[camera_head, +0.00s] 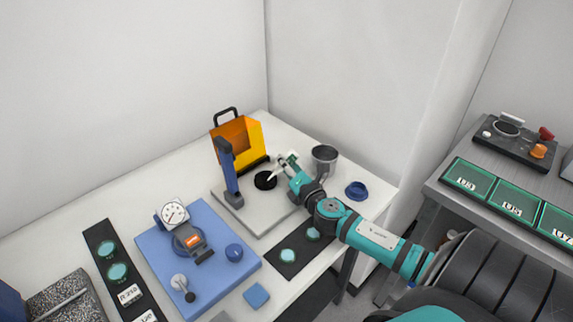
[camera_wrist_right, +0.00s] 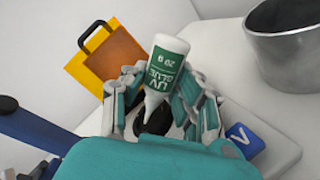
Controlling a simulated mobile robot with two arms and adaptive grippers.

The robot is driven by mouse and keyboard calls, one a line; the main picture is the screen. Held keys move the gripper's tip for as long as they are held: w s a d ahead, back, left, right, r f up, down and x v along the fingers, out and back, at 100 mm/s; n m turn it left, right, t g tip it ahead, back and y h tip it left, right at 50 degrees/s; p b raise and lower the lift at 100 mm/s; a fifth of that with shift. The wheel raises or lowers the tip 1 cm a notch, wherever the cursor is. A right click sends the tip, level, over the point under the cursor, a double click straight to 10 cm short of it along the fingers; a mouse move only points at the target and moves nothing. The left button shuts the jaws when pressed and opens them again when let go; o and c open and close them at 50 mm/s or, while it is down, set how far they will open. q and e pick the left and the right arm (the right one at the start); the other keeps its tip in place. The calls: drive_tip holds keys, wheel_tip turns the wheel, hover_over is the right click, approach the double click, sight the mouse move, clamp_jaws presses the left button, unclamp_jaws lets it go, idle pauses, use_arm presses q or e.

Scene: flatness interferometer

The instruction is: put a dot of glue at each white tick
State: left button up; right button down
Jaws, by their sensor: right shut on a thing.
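My right gripper (camera_head: 283,166) is shut on a white glue bottle with a green label (camera_wrist_right: 166,68). In the right wrist view the bottle reads "UV GLUE 20 g", and its narrow nozzle points down, tilted, toward a black round part (camera_wrist_right: 153,118). In the head view this black disc (camera_head: 265,180) lies on a light grey plate (camera_head: 262,222), and the nozzle is close above it. I cannot tell whether the tip touches. The white ticks are too small or hidden to make out. My left gripper is not in view.
A blue post (camera_head: 228,170) stands on the plate, left of the disc. An orange-yellow case (camera_head: 243,142) is behind. A metal cup (camera_head: 324,158) and a blue ring (camera_head: 356,190) stand at right. A blue base with dial gauge (camera_head: 174,213) is at left.

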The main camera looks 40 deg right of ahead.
drive_tip(key=shift+f+b, duration=0.35)
drive_tip(key=shift+f, duration=0.15)
idle(0.4)
drive_tip(key=shift+r, duration=0.15)
idle(1.0)
drive_tip(key=shift+r+p, duration=1.7)
drive_tip(key=shift+p, duration=0.1)
